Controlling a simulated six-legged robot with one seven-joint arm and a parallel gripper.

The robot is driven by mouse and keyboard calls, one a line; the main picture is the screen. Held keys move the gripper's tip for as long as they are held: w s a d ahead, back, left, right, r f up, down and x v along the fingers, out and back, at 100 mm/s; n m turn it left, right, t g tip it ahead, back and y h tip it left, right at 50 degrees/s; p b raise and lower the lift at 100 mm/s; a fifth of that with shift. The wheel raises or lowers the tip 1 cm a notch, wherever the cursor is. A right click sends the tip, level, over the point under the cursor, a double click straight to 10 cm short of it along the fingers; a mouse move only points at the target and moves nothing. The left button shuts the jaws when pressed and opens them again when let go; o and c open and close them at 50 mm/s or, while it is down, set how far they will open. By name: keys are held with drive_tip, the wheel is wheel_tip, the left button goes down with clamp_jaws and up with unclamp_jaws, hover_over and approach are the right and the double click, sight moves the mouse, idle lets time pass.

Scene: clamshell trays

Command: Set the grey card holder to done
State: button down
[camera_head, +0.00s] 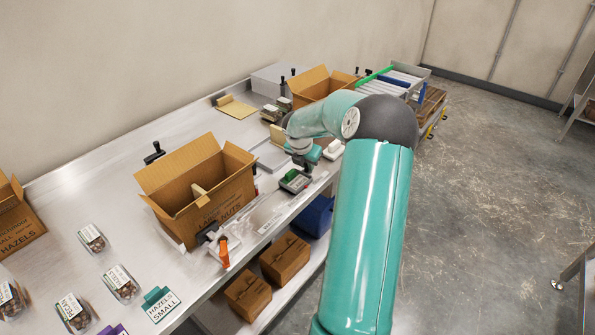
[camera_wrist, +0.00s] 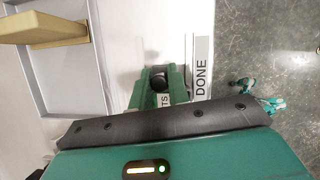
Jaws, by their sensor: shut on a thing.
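My gripper (camera_wrist: 160,82) is shut on a small black knob (camera_wrist: 159,84) between its two green fingers in the wrist view. The knob sits beside a pale strip with the word DONE (camera_wrist: 202,70), close to the bench edge. Part of a card ending in TS (camera_wrist: 165,100) shows by the fingers. I take these for parts of the grey card holder, but its body is mostly hidden by my gripper. In the head view my gripper (camera_head: 294,182) is low over the bench's front edge, and the fingertips and knob cannot be made out.
A grey tray (camera_wrist: 72,95) with a wooden piece (camera_wrist: 45,28) lies left of the fingers. An open carton (camera_head: 205,200) stands left of my gripper in the head view. An orange-handled tool (camera_head: 224,252) is at the front edge. Several filled clamshells (camera_head: 120,283) lie further left.

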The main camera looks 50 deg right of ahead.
drive_tip(key=d, duration=0.5)
drive_tip(key=shift+w+d, duration=0.1)
drive_tip(key=shift+w, duration=0.2)
drive_tip(key=shift+d+r, duration=0.1)
drive_tip(key=shift+d, duration=0.2)
drive_tip(key=c, duration=1.3)
unclamp_jaws()
drive_tip(key=shift+d, duration=0.15)
drive_tip(key=shift+c, duration=0.2)
drive_tip(key=v, duration=1.4)
